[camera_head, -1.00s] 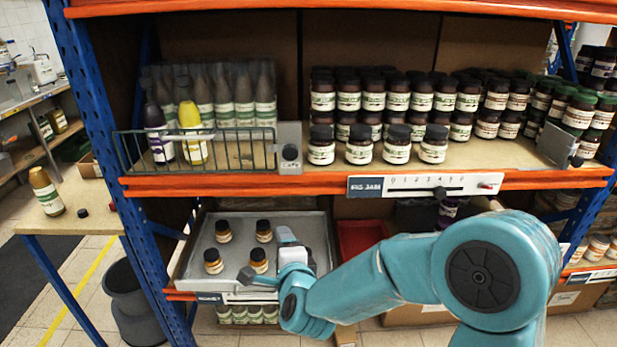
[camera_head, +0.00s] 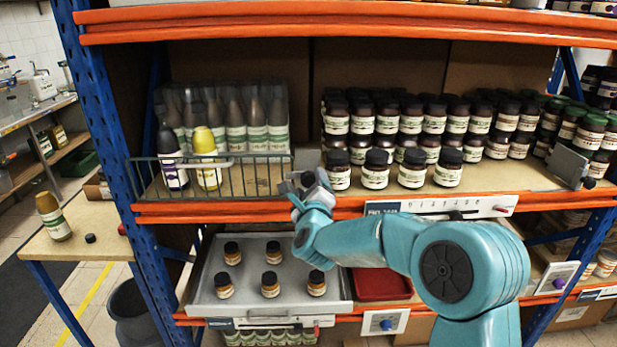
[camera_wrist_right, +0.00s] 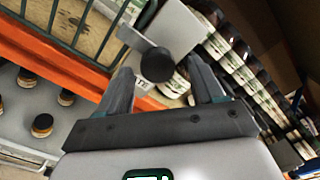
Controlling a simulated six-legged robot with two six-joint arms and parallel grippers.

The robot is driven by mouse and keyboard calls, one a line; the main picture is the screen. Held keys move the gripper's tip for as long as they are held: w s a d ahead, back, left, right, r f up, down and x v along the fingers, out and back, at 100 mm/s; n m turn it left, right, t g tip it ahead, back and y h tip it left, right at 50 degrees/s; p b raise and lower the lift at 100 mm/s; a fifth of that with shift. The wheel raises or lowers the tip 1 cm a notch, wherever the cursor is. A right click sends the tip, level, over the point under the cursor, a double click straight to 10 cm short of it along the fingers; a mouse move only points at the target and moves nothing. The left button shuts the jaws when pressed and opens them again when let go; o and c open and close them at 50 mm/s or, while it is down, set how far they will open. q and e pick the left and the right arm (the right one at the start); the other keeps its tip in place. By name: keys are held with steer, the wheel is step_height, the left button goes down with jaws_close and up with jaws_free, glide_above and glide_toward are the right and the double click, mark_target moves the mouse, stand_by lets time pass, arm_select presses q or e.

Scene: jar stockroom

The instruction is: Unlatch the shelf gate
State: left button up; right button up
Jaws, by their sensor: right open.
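The shelf gate (camera_head: 243,180) is a dark wire rail along the front of the upper shelf at left, standing upright before the bottles. Its latch, a grey plate (camera_wrist_right: 177,30) with a round black knob (camera_wrist_right: 157,66), shows in the right wrist view at the gate's right end. My right gripper (camera_head: 308,184) is at that end and mostly hides the latch in the head view. In the wrist view my right gripper (camera_wrist_right: 163,88) is open. The knob lies between and just beyond its fingertips, with no visible grip on it. My left gripper is out of view.
Tall bottles, one yellow (camera_head: 206,150), stand behind the gate. Dark jars (camera_head: 376,170) stand close to the right of my gripper. The orange shelf beam (camera_head: 240,211) runs just below. A grey tray (camera_head: 205,300) with several small jars sits lower down.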

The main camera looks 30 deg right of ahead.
steer(key=shift+x, duration=0.85)
steer(key=shift+w+a, duration=0.1)
steer(key=c, duration=1.1)
steer(key=shift+o, duration=0.2)
